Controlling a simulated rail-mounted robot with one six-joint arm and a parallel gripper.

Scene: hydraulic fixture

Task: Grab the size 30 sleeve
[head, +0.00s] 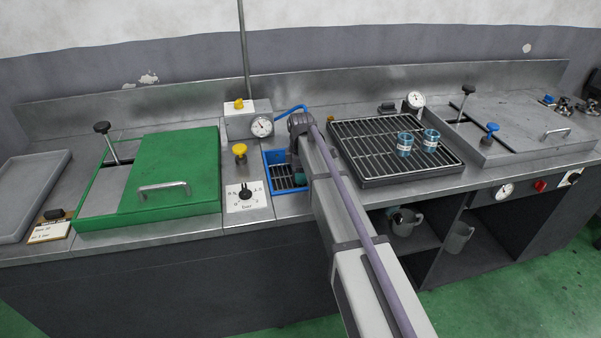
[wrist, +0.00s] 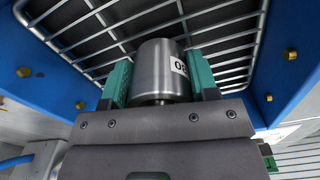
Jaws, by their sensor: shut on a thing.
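A bare metal sleeve (wrist: 155,68) with a white label stands out in the middle of the wrist view. Behind the sleeve is a wire rack (wrist: 110,25) within a blue frame (wrist: 284,50). In the head view, my gripper (head: 301,178) is at the blue-framed basket (head: 268,171), mostly hidden by my arm, and the sleeve cannot be made out.
A green-lidded station (head: 180,180) is left of the basket, with a gauge (head: 262,126) and a dial plate (head: 246,196) between. To the right, a grate (head: 385,160) holds two blue labelled cups (head: 405,144), with a grey-lidded station (head: 520,125) beyond.

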